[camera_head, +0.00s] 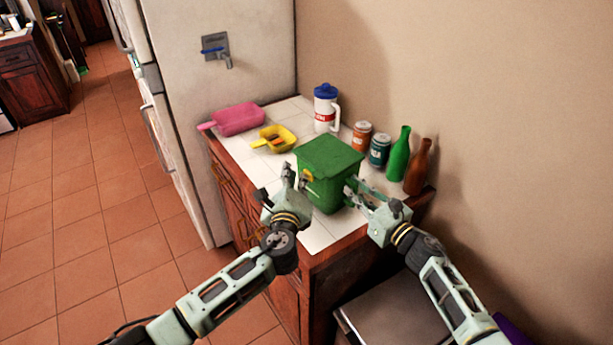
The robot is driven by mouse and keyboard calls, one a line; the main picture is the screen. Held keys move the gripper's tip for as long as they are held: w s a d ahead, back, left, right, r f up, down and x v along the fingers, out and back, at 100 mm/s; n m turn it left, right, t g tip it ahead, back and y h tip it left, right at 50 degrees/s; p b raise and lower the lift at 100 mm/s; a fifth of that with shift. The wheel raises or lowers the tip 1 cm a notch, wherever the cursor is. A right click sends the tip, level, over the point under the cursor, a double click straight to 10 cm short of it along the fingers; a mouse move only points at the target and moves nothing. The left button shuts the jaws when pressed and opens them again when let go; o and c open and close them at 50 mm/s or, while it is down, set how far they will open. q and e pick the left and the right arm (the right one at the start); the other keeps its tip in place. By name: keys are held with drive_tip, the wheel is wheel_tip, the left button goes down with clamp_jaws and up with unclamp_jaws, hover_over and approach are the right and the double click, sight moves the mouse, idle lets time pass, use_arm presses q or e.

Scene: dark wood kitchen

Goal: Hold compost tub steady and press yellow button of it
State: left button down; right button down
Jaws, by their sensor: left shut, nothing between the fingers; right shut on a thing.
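The green compost tub (332,184) stands upright on the white tiled counter, with its green lid (331,154) closed. Its yellow button (308,175) shows on the upper left of the near side. My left gripper (295,177) is shut and empty, close to the tub's left side near the button; I cannot tell whether it touches. My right gripper (357,188) is shut on the tub at its right side, and its fingers partly cover that side.
A pink scoop (238,120) and a yellow scoop (275,138) lie behind the tub. A white jug (326,108), an orange can (362,137), a teal can (379,150), a green bottle (399,155) and a brown bottle (418,168) stand along the wall. The counter's front left is clear.

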use_arm(q)
drive_tip(key=shift+w+d, duration=0.25)
drive_tip(key=shift+d, duration=0.2)
idle(0.6)
drive_tip(key=shift+s+a+f, duration=0.1)
drive_tip(key=shift+s+a, duration=0.6)
drive_tip(key=shift+a, duration=0.25)
use_arm(e)
drive_tip(key=shift+f, duration=0.1)
use_arm(q)
drive_tip(key=shift+s+a, duration=1.7)
drive_tip(key=shift+a, duration=0.2)
use_arm(e)
drive_tip(key=c, duration=1.8)
unclamp_jaws()
drive_tip(key=shift+o, duration=0.2)
